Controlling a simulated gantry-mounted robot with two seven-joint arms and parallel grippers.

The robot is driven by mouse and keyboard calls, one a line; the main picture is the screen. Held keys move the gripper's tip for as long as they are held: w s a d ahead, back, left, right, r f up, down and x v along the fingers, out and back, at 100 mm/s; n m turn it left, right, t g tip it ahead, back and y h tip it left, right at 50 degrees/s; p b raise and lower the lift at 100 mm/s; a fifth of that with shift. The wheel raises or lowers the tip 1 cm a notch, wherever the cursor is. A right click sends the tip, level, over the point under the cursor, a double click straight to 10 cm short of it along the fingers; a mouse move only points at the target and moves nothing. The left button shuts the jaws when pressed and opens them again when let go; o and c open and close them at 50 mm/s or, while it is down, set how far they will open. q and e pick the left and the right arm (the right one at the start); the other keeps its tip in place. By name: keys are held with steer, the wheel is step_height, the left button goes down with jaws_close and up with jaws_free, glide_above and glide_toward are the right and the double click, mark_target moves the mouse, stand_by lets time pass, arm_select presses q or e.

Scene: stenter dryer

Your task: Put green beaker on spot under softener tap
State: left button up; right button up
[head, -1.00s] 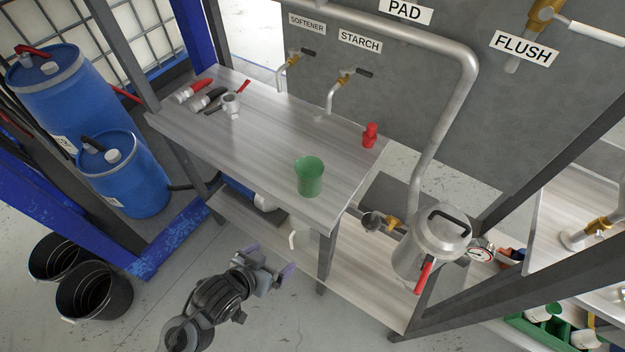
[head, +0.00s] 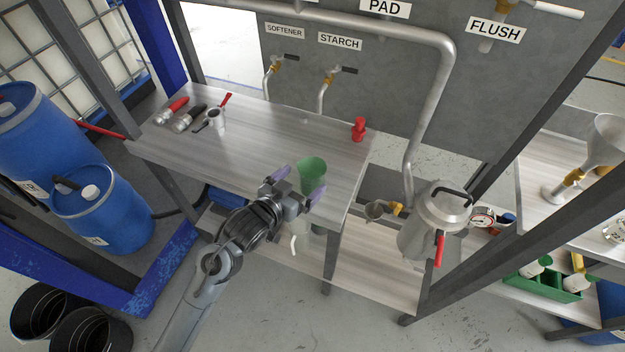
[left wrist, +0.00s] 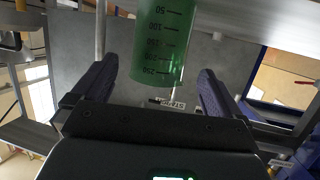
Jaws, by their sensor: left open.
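The green beaker (head: 312,172) stands upright near the front right edge of the grey tabletop (head: 270,140). My left gripper (head: 298,192) is open at the front of the beaker, with its purple fingers on either side of the near part. In the left wrist view the beaker (left wrist: 163,45), with volume marks, shows ahead between the open fingers (left wrist: 155,85); whether they touch it I cannot tell. The softener tap (head: 270,72) is at the back left of the table, under the SOFTENER label (head: 285,31). My right gripper is not in view.
The starch tap (head: 325,85) is right of the softener tap. A red bottle (head: 358,128) stands at the table's right back. Red and black fittings and a valve (head: 216,118) lie at the left. The tabletop between the beaker and taps is clear.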

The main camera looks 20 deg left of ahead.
mark_target(319, 166)
arm_select(q)
steer(key=shift+b+x, duration=0.55)
steer(key=shift+x, duration=2.05)
steer(key=shift+d+r, duration=0.1)
steer(key=shift+d, duration=0.05)
steer(key=shift+c, duration=0.3)
steer(key=c, duration=1.1)
steer(key=shift+o, duration=0.2)
steer(key=shift+r, duration=0.15)
